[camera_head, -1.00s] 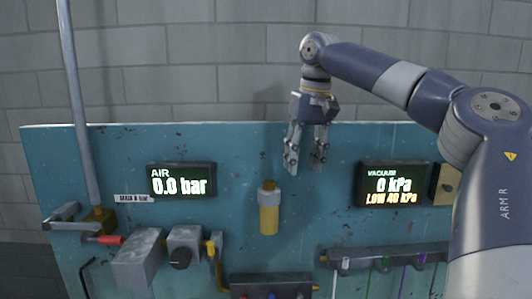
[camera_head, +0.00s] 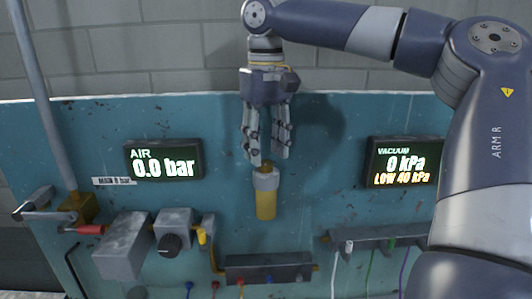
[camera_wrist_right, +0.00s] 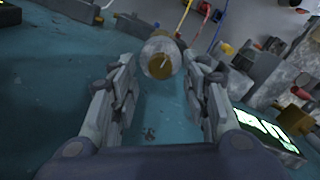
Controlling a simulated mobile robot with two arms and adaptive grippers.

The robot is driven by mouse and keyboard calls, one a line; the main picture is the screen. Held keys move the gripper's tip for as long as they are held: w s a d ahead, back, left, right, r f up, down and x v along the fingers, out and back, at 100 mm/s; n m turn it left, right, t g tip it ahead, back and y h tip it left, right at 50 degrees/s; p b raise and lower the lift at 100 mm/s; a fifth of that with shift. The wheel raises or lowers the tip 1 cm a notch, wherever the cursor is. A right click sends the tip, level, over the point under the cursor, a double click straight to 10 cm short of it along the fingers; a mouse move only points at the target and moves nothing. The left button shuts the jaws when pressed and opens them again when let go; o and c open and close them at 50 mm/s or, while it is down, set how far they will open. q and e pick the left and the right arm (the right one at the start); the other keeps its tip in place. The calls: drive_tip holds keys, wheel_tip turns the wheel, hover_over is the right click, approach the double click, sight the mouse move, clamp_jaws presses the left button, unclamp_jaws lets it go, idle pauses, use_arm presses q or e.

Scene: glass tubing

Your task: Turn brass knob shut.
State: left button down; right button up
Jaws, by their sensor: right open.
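The brass knob (camera_head: 266,167) tops a yellow cylinder (camera_head: 266,205) with a pale grey collar (camera_head: 265,180), mounted upright on the teal panel. In the right wrist view the knob (camera_wrist_right: 160,66) is a round brass face with a pale line, inside the collar. My right gripper (camera_head: 268,158) points down over the knob with its fingers apart. In the wrist view the knob lies between the open fingers (camera_wrist_right: 158,72), with gaps on both sides. It does not look gripped. My left gripper is out of view.
The AIR display (camera_head: 163,160) reads 0.0 bar; the VACUUM display (camera_head: 404,163) reads 0 kPa, LOW 40 kPa. A hose rack (camera_head: 376,239) is lower right.

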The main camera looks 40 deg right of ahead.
sight(266, 167)
drive_tip(key=shift+w+d+f, duration=0.1)
drive_tip(key=shift+w+f, duration=0.05)
drive_tip(key=shift+f, duration=1.05)
drive_tip(key=shift+s, duration=0.2)
drive_tip(key=shift+w, duration=0.1)
clamp_jaws()
